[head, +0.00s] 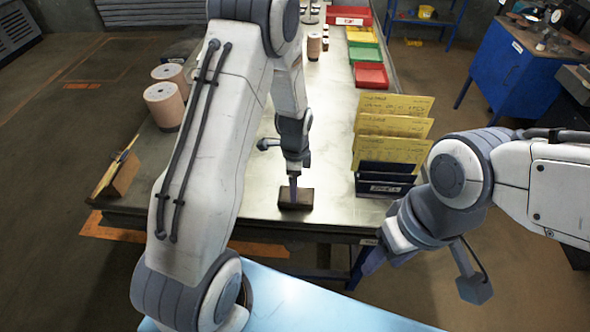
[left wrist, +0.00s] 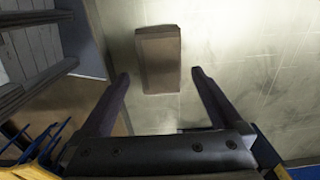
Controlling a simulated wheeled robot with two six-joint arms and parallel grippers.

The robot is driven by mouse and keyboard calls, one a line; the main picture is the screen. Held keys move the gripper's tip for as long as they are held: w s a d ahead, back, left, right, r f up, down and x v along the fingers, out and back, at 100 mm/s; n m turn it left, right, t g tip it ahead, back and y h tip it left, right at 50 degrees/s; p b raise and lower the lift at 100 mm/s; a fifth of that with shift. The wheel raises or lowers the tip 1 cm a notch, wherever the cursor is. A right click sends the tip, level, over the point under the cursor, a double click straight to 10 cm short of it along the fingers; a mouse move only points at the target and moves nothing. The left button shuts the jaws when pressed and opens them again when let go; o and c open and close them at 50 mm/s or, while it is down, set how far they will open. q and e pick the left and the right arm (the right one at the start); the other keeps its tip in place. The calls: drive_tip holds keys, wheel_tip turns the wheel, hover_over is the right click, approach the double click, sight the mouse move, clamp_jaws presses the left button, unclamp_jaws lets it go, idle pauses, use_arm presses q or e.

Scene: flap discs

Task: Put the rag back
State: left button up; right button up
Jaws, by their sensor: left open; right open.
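A dark brown, flat-topped block-like thing (head: 295,198) lies on the metal table near its front edge; I cannot tell whether it is the rag. It also shows in the left wrist view (left wrist: 158,62). My left gripper (head: 293,188) points down over it, partly hiding it in the head view. In the left wrist view the left gripper (left wrist: 159,76) is open, its fingertips to either side of the thing's lower part, with nothing gripped. My right gripper (head: 369,263) is off the table's front edge, open and empty. No cloth is clearly recognisable as a rag.
A dark file rack (head: 384,184) with yellow cards (head: 393,127) stands right of the block. Pinkish rolls (head: 164,105) stand along the table's left side. A leaning wooden piece (head: 120,175) is at the left edge. Red (head: 370,76) and green (head: 365,57) trays lie farther back.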

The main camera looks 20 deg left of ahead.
use_arm(q)
wheel_tip(320, 180, up, 7)
drive_tip(key=b, duration=0.1)
drive_tip(key=s+d+r+n, duration=0.3)
drive_tip(key=s+d+r, duration=0.4)
drive_tip(key=d+r, duration=0.15)
drive_tip(key=s+d+r+n, duration=0.2)
drive_tip(key=s, duration=0.6)
drive_tip(key=s+d+r+n+h, duration=0.1)
drive_tip(key=s+d+n, duration=0.1)
drive_tip(key=s, duration=0.6)
drive_tip(key=shift+s+d+r+n, duration=0.3)
drive_tip(key=shift+s+d+r, duration=0.1)
drive_tip(key=shift+d, duration=0.45)
